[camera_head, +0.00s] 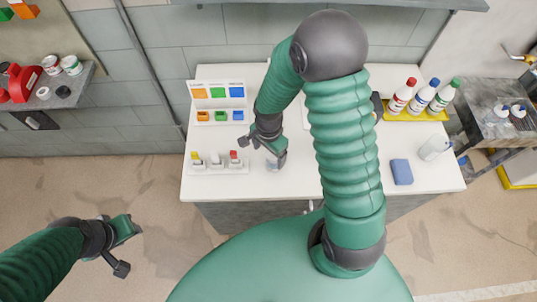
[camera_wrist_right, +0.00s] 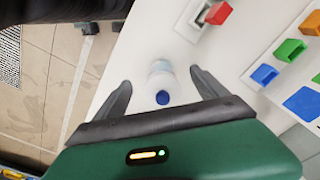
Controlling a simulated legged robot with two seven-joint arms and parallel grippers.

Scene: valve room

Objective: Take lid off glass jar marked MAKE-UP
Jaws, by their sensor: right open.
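A small clear jar with a blue round part on it (camera_wrist_right: 162,78) stands on the white bench; I cannot read its label. In the head view this jar (camera_head: 273,163) shows just below my right gripper (camera_head: 264,152) and is partly covered by it. My right gripper is open, with its fingers on either side of the jar in the wrist view and not visibly touching it. A second clear vessel (camera_head: 435,147) stands at the bench's right end, its marking unreadable. My left gripper (camera_head: 131,251) is open and empty above the floor, left of the bench.
The white bench (camera_head: 345,185) carries a rack with small coloured levers (camera_head: 222,166), a panel of coloured bins (camera_head: 219,102), a blue block (camera_head: 401,172) and bottles in a yellow tray (camera_head: 416,111). A side cart (camera_head: 490,120) stands right. Bench front is mostly clear.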

